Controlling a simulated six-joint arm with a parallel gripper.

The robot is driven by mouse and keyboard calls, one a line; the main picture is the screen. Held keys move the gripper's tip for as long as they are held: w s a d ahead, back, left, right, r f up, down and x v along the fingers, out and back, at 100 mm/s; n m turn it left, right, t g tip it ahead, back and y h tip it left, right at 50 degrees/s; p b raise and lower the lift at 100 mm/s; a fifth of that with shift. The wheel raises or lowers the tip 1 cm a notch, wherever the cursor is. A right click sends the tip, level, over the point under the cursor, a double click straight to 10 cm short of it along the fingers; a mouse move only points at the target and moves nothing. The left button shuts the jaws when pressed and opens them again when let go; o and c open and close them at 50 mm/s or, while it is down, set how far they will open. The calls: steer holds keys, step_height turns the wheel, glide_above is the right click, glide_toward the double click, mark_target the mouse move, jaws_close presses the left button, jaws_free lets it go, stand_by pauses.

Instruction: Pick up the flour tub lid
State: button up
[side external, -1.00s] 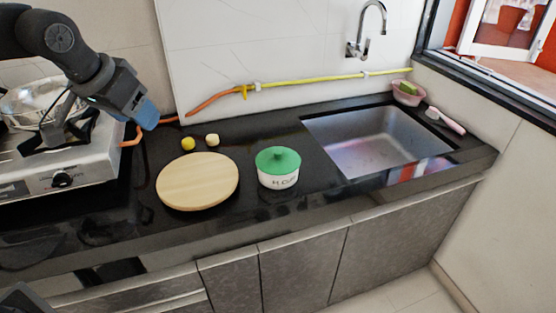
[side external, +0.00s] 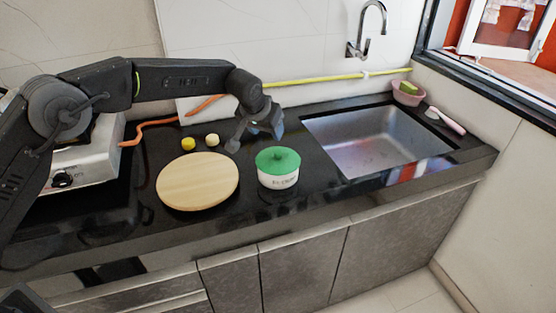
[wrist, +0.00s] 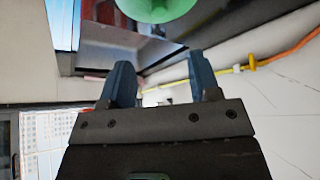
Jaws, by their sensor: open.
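The flour tub (side external: 279,180) is white with lettering on its front and stands on the black counter. Its green lid (side external: 278,160) sits on top of it, with a small knob in the middle. The lid also shows partly in the wrist view (wrist: 158,8), cut off by the top edge. My gripper (side external: 257,140) is open and empty, behind and slightly left of the tub in the side view, apart from the lid. In the wrist view its two blue fingers (wrist: 160,78) are spread, with nothing between them.
A round wooden board (side external: 197,182) lies left of the tub. Two small balls, yellow (side external: 188,144) and cream (side external: 212,140), lie behind the board. The sink (side external: 380,142) is to the right. A yellow and orange hose (side external: 320,79) runs along the back wall. The stove (side external: 85,160) is at left.

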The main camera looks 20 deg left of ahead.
mark_target(278, 152)
steer(key=x, duration=1.2)
steer(key=shift+f, duration=0.4)
steer(key=shift+c, duration=0.3)
steer(key=c, duration=1)
steer(key=shift+o, duration=0.2)
steer(key=shift+r, duration=0.15)
